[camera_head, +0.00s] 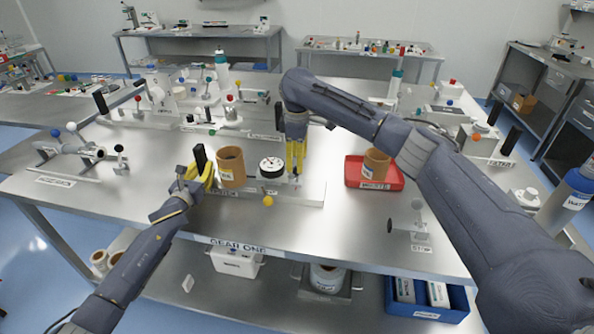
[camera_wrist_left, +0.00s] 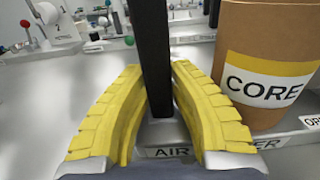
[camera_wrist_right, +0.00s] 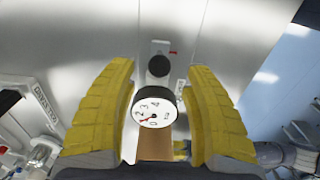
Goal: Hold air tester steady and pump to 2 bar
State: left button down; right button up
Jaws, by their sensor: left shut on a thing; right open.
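The air tester's gauge (camera_head: 271,167) stands on a low metal base at the middle of the table. In the right wrist view its white dial (camera_wrist_right: 153,110) has a red needle, whose exact reading I cannot tell. My left gripper (camera_head: 200,172) is shut on the upright black handle (camera_wrist_left: 154,60), which rises from a base labelled "AIR", the rest of the label being partly hidden. My right gripper (camera_head: 296,155) is open, pointing down just right of the gauge. A round black knob (camera_wrist_right: 158,66) shows between its fingers, not gripped.
A brown cylinder labelled "CORE" (camera_head: 231,168) stands close beside my left gripper. A red tray (camera_head: 395,183) with another brown cylinder (camera_head: 376,163) lies to the right. A yellow ball (camera_head: 268,201) is at the base's front. Several fixtures stand behind; the front table strip is mostly clear.

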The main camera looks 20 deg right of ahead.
jog(key=shift+f, duration=1.9)
jog(key=shift+c, duration=0.5)
grip_shut()
jog(key=shift+a, duration=0.1)
